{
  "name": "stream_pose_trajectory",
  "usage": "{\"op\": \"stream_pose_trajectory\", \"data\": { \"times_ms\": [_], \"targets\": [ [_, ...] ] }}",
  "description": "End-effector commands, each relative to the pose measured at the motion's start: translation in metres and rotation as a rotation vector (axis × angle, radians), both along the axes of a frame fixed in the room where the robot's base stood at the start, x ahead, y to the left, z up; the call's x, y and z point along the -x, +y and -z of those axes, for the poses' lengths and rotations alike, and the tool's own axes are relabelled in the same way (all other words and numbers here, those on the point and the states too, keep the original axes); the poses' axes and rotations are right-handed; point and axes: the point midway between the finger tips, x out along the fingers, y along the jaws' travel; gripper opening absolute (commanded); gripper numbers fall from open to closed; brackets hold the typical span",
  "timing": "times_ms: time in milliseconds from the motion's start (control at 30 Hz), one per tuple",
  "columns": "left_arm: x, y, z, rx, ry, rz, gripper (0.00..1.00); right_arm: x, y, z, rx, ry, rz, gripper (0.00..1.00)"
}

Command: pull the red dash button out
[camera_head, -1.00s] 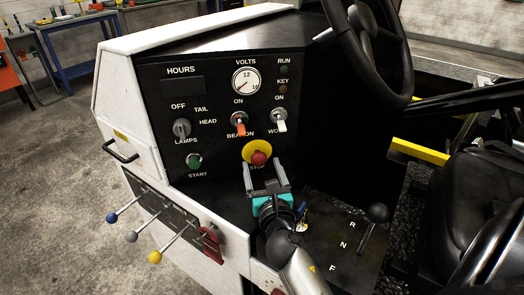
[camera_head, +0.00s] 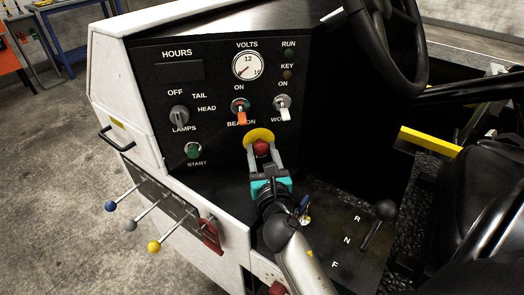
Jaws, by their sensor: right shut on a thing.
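The red dash button (camera_head: 260,147) sits in front of a round yellow plate (camera_head: 258,134) low on the black dash panel. My right gripper (camera_head: 263,154) reaches up to it from below, with one grey finger on each side of the red head. The gripper is shut on the red button. The fingers hide the button's sides and most of the STOP label under it. From this angle I cannot tell how far the button stands out from the plate. My left gripper is not in view.
Orange (camera_head: 240,112) and white (camera_head: 283,108) toggle switches sit above the button, and a green start button (camera_head: 193,150) is at left. The steering wheel (camera_head: 386,50) and gear lever (camera_head: 380,220) are at right. Levers with coloured knobs (camera_head: 154,246) stick out lower left.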

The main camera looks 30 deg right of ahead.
Motion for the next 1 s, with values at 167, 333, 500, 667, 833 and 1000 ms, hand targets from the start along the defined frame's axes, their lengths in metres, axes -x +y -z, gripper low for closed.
{"op": "stream_pose_trajectory", "data": {
  "times_ms": [167, 333, 500, 667, 833, 1000],
  "targets": [
    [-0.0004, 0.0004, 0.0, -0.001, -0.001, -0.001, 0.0, -0.0002, 0.0001, -0.0002, 0.0, -0.001, -0.001, 0.21],
    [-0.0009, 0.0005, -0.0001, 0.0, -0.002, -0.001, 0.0, -0.0003, 0.0001, -0.0003, 0.0, -0.001, -0.001, 0.02],
    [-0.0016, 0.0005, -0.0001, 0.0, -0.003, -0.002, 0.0, -0.0003, 0.0001, -0.0004, 0.0, -0.001, -0.001, 0.0],
    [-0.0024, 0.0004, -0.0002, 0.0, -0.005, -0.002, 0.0, -0.0004, 0.0001, -0.0005, 0.0, -0.001, -0.001, 0.0],
    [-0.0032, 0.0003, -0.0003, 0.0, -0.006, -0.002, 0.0, -0.0002, 0.0001, -0.0005, 0.0, -0.001, -0.001, 0.0],
    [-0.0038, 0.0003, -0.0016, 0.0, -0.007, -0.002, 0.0, 0.0089, 0.0039, -0.0003, 0.001, 0.0, -0.001, 0.0]
  ]
}}
